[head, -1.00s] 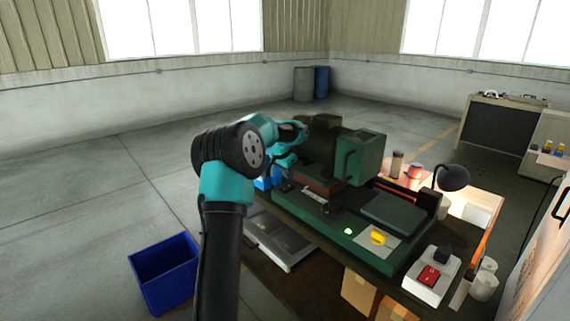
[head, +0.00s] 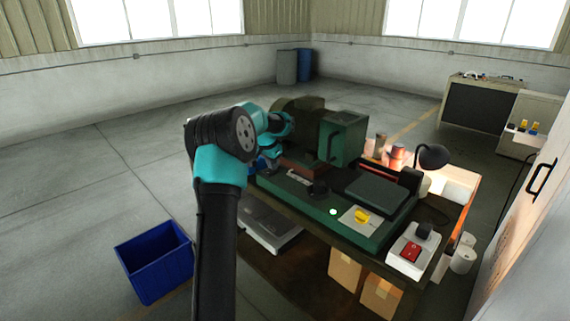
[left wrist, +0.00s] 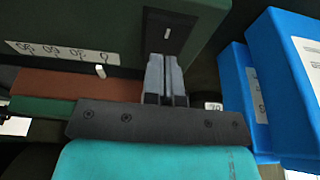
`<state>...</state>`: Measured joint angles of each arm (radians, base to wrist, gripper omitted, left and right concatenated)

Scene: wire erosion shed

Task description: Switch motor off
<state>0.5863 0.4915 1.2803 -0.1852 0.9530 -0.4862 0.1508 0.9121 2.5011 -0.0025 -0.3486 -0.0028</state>
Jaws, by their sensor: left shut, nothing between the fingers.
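A dark switch plate (left wrist: 178,22) with a small white mark sits on the green machine housing in the left wrist view. My left gripper (left wrist: 164,62) is shut and empty, its fingertips at the lower edge of this plate; I cannot tell whether they touch it. In the head view my left arm reaches to the left side of the green machine (head: 343,138), and the fingertips are hard to make out there. My right gripper is not in view.
Blue boxes (left wrist: 282,75) stand close to the right of my gripper in the wrist view. A white box with a red switch (head: 411,250) and a black lamp (head: 432,156) stand at the bench's right. A blue bin (head: 153,262) is on the floor at left.

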